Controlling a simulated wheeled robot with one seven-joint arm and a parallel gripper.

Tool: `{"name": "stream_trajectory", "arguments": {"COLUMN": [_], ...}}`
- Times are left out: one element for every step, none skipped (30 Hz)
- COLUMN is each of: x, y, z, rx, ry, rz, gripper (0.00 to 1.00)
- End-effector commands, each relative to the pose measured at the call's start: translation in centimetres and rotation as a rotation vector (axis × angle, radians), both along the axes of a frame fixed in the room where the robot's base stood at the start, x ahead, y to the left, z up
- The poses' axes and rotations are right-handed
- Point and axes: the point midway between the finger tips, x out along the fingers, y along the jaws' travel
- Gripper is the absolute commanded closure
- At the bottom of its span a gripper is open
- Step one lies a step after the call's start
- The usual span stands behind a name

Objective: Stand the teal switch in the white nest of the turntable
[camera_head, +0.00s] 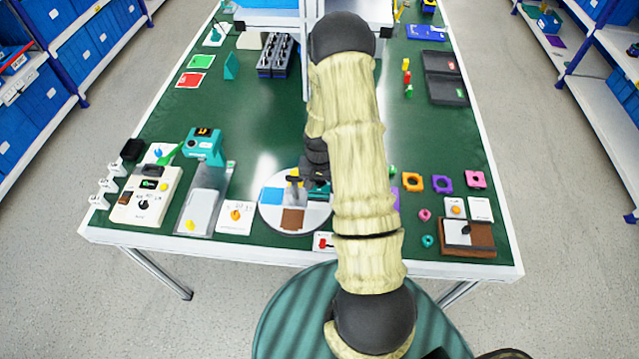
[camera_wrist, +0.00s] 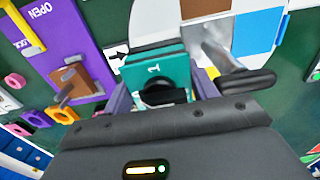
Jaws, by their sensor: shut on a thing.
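My gripper (camera_wrist: 162,94) is shut on the teal switch (camera_wrist: 152,70), a teal block marked "1" with a black round knob. In the head view my forearm covers most of the gripper and switch. The turntable (camera_head: 268,218) is a pale round disc with a blue patch (camera_head: 272,195) and a brown patch (camera_head: 292,219). A black T-shaped handle (camera_wrist: 248,80) on a grey post stands near the disc's middle, close to the switch's right in the wrist view. The switch is at the disc's edge in that view; its height above it is unclear. I cannot clearly make out the white nest.
A purple panel marked OPEN (camera_wrist: 60,42) and a brown block (camera_wrist: 76,82) lie left in the wrist view. Several coloured rings, such as an orange one (camera_head: 413,175), lie right of my arm. A white card with an orange knob (camera_head: 235,225) lies left of the turntable.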

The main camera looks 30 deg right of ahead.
Motion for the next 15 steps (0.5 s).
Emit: {"name": "stream_trajectory", "arguments": {"x": [0.0, 0.0, 0.0, 0.0, 0.0, 0.0, 0.0, 0.0, 0.0, 0.0, 0.0, 0.0, 0.0, 0.0, 0.0], "y": [0.0, 0.0, 0.0, 0.0, 0.0, 0.0, 0.0, 0.0, 0.0, 0.0, 0.0, 0.0, 0.0, 0.0, 0.0], "z": [-0.4, -0.6, -0.8, -0.9, -1.1, -1.3, -1.4, -1.6, -1.7, -1.9, -2.0, -2.2, -2.4, -2.5, -2.7], "rx": [0.0, 0.0, 0.0, 0.0, 0.0, 0.0, 0.0, 0.0, 0.001, 0.001, 0.001, 0.001, 0.001, 0.001, 0.001], "ry": [0.0, 0.0, 0.0, 0.0, 0.0, 0.0, 0.0, 0.0, 0.001, 0.001, 0.001, 0.001, 0.001, 0.001, 0.001], "rz": [0.0, 0.0, 0.0, 0.0, 0.0, 0.0, 0.0, 0.0, 0.0, 0.0, 0.0, 0.0, 0.0, 0.0, 0.0], "gripper": [0.62, 0.62, 0.62, 0.62, 0.62, 0.62, 0.62, 0.62, 0.62, 0.62, 0.62, 0.62, 0.62, 0.62, 0.62]}}
